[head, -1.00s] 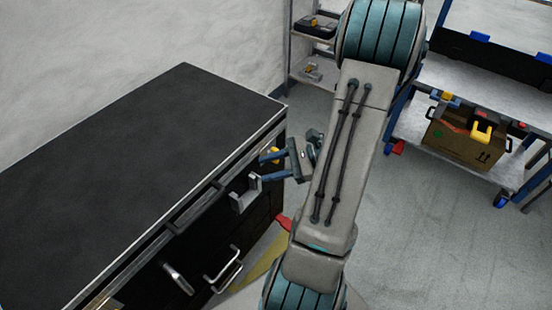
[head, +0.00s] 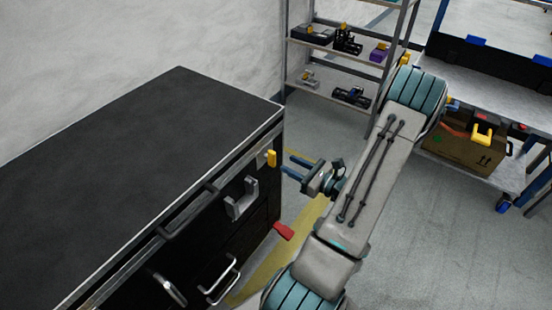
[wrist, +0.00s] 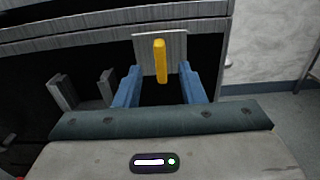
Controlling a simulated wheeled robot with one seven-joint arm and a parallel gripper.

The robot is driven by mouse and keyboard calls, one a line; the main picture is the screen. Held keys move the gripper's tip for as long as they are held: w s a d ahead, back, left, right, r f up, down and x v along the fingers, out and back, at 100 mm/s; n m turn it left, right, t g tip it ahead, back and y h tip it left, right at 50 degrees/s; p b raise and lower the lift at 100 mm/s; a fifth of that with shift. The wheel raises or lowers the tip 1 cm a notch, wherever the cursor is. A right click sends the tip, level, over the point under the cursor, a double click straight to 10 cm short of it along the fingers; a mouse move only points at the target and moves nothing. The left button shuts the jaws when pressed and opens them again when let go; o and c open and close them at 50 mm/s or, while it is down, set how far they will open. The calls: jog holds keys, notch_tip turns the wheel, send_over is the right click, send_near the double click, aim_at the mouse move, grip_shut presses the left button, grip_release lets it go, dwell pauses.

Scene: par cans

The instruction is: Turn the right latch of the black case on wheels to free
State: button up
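The black case (head: 150,160) stands at the left in the head view. Its right latch, a yellow handle (head: 271,158), is on the front near the right top corner. In the wrist view the yellow handle (wrist: 160,62) stands upright before a pale grey plate (wrist: 143,45). My gripper (head: 286,165) is just right of the latch in the head view. It is open and empty, with blue fingers. In the wrist view the handle shows between the fingers (wrist: 160,82), with a gap on each side. I cannot tell whether the fingertips reach past it.
A grey bracket (head: 241,198) and a metal handle (head: 220,280) stick out from the case front. A red pedal (head: 284,232) is low at its right end. A shelf rack (head: 345,50) and a cart with a cardboard box (head: 462,150) stand behind. Floor at right is clear.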

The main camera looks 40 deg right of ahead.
aim_at(275, 158)
jog(key=x, duration=0.6)
jog(key=shift+w+a, duration=0.1)
jog(key=shift+c, duration=0.3)
grip_shut()
jog(key=shift+a, duration=0.15)
